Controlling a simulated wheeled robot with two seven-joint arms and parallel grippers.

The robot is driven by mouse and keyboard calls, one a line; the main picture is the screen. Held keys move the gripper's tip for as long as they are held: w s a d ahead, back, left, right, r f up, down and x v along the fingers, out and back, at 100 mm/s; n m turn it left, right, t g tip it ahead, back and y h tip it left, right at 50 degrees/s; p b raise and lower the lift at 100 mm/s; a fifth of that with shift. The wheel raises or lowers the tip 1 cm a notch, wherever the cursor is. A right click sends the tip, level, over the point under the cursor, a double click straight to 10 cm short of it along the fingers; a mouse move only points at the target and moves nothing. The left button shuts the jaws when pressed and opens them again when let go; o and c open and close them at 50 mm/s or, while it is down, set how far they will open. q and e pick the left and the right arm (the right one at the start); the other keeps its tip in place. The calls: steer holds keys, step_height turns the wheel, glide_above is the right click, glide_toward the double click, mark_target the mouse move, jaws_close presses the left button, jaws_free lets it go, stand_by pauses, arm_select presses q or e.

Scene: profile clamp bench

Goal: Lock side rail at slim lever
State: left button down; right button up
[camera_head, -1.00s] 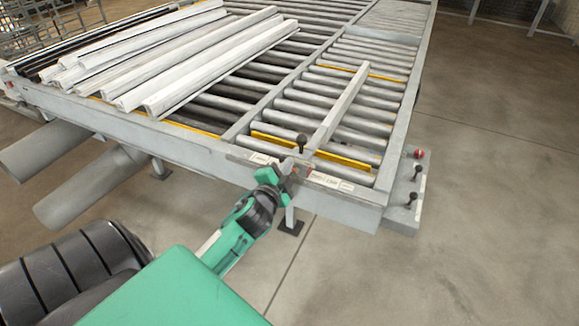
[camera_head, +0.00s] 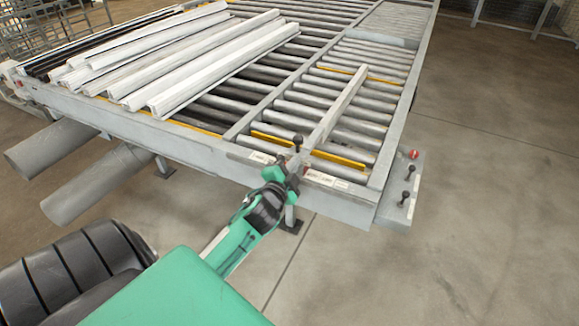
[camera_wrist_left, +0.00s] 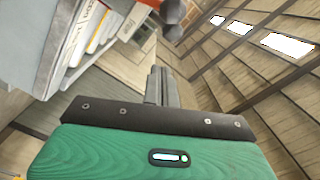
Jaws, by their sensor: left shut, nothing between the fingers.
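The side rail (camera_head: 339,105) is a long grey bar lying across the rollers at the right part of the bench. At its near end a slim lever with a black ball knob (camera_head: 298,139) stands upright on the front beam. My left gripper (camera_head: 293,168) is just below this knob, at the front beam. Its fingers are shut and hold nothing. In the left wrist view the shut fingers (camera_wrist_left: 161,86) point toward a dark rounded knob (camera_wrist_left: 173,12) at the top. Whether they touch the lever is unclear. My right gripper is out of view.
A side plate (camera_head: 396,210) at the bench's right corner carries a red knob (camera_head: 414,154) and two black-knobbed levers (camera_head: 408,182). White profiles (camera_head: 190,55) lie on the rollers at left. Labels (camera_head: 325,179) mark the front beam. The floor at right is clear.

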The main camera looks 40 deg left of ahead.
arm_select(q)
steer(key=b+v, duration=0.3)
steer(key=v, duration=0.6)
steer(key=shift+s+b, duration=0.3)
steer(key=shift+s, duration=0.1)
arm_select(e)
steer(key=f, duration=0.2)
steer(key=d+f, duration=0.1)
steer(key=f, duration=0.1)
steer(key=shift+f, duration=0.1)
